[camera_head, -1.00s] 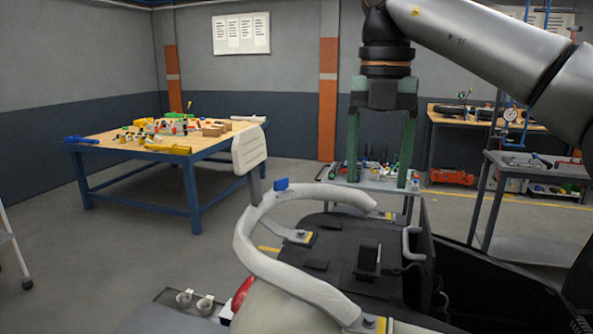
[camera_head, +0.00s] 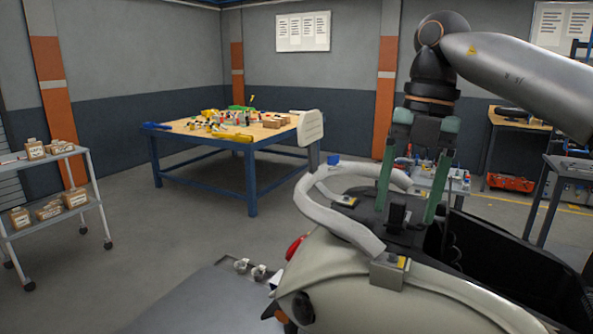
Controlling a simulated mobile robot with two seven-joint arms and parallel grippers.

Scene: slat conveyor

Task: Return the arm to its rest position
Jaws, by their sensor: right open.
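My right arm comes in from the upper right. Its gripper (camera_head: 408,215) points down with its two green fingers spread apart, and nothing shows between them that it grips. It hangs in front of a cream and black vehicle-like body (camera_head: 345,262) with a pale curved bar (camera_head: 325,215). I cannot tell whether the fingers touch that body. My left gripper is not in view.
A blue-legged wooden table (camera_head: 220,134) with many coloured parts stands at the back. A grey cart (camera_head: 85,205) with small cardboard boxes is at the left. A workbench (camera_head: 520,122) and a dark table (camera_head: 570,165) are at the right. The floor left of centre is clear.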

